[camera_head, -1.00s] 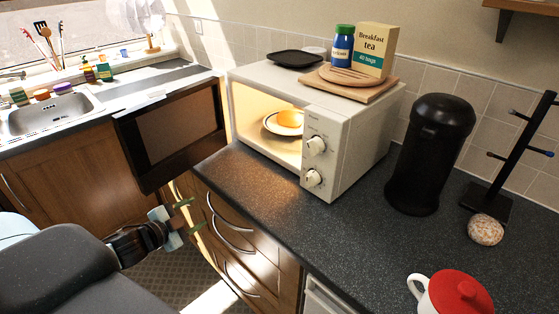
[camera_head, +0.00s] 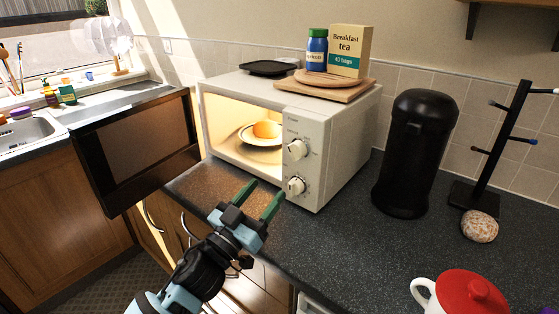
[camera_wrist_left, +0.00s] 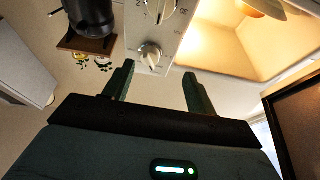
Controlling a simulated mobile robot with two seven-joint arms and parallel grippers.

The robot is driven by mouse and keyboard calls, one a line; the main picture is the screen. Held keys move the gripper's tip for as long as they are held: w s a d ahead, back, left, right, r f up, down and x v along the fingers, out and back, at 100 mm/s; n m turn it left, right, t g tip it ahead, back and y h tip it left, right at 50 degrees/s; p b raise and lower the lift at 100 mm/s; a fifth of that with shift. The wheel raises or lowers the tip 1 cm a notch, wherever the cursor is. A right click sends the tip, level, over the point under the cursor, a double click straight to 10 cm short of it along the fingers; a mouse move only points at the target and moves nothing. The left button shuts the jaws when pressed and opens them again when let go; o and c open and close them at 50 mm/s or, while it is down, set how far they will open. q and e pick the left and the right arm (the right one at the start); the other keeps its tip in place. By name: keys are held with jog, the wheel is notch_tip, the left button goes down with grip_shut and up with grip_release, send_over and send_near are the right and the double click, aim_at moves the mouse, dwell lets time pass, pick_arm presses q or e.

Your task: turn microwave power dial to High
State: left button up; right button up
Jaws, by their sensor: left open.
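A white microwave (camera_head: 345,150) stands on the dark counter with its door (camera_head: 140,150) swung open to the left. Its panel carries an upper dial (camera_head: 297,149) and a lower dial (camera_head: 295,186); their settings are too small to read. My left gripper (camera_head: 264,190) is open and empty, in front of the panel, left of the lower dial and apart from it. In the left wrist view, a dial (camera_wrist_left: 150,55) shows beyond the open fingers, with a numbered dial (camera_wrist_left: 158,8) at the top edge. My right gripper is out of view.
A lit bun on a plate (camera_head: 246,139) is inside the microwave. A tea box (camera_head: 350,50) and a jar (camera_head: 316,50) stand on top. Counter before the bin is clear.

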aim_at(295, 151)
pick_arm(q)
jog(key=r, duration=0.1)
jog(key=d, duration=0.1)
jog(key=r+h, duration=0.1)
jog(key=shift+w+d+r+m, duration=0.3)
jog(key=shift+d+r, duration=0.05)
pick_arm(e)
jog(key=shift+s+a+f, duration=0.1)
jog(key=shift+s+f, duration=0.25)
pick_arm(q)
jog(key=x, duration=0.7)
jog(key=shift+w, duration=0.2)
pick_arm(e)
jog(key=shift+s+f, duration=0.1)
pick_arm(q)
jog(key=shift+d, duration=0.15)
jog(key=shift+c, duration=0.9)
jog(key=c, duration=0.8)
